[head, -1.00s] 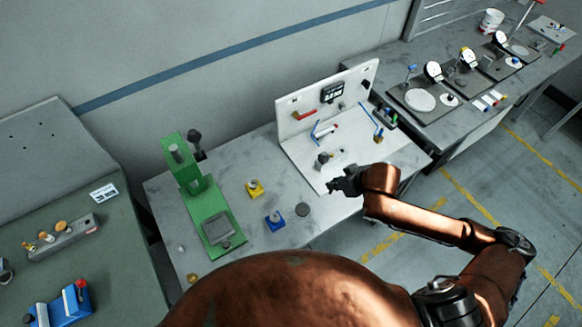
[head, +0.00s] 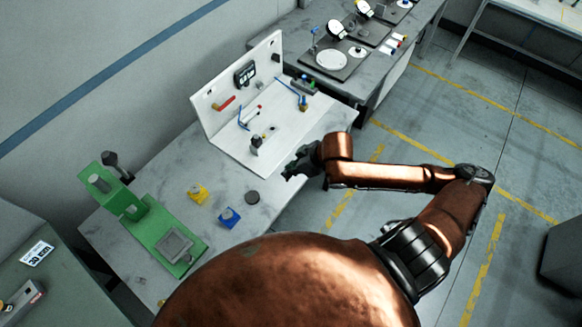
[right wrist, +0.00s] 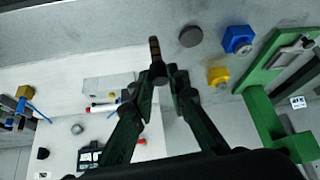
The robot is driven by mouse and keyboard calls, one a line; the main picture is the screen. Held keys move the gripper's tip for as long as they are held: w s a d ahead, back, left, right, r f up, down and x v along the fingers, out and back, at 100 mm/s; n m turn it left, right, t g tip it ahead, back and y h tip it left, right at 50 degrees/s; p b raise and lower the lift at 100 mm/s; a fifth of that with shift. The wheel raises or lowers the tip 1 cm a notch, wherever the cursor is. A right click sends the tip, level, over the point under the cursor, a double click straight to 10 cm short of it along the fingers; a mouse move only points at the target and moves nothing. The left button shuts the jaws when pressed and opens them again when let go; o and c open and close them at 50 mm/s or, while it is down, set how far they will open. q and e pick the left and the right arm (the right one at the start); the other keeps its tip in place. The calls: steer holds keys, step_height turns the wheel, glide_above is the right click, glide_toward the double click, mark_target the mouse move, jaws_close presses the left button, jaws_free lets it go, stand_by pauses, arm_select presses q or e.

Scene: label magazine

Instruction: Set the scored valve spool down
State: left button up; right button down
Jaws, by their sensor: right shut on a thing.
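My right gripper (head: 292,170) is off the near edge of the white test stand, above the front part of the marble-topped bench. In the right wrist view, its fingers (right wrist: 159,76) are closed at their tips on a short, slim brown-and-dark rod, the valve spool (right wrist: 154,48), which sticks out beyond the tips. Scoring on it is too small to make out. In the head view the spool cannot be told apart from the dark gripper. A dark round disc (head: 252,197) lies flat on the bench to the left of the gripper. My left gripper is out of view.
The white stand (head: 222,143) carries a display, a red lever and blue-handled parts. A yellow block (head: 198,192), a blue block (head: 229,217) and a green press (head: 155,228) stand further left. Bare bench top (head: 225,180) shows between the stand and blocks.

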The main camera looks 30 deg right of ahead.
steer(key=shift+w+d+f+p, duration=0.25)
steer(key=shift+w+d+f, duration=0.85)
steer(key=shift+f, duration=0.7)
steer(key=shift+w+d+f+p, duration=0.3)
steer(key=shift+w+d+f, duration=0.55)
steer(key=shift+w+f, duration=0.7)
steer(key=shift+w+d+f+p, duration=0.25)
steer(key=shift+w+d+f, duration=0.75)
steer(key=shift+f, duration=1.05)
steer(key=shift+f, duration=0.1)
steer(key=c, duration=1.9)
jaws_free()
steer(key=v, duration=1.2)
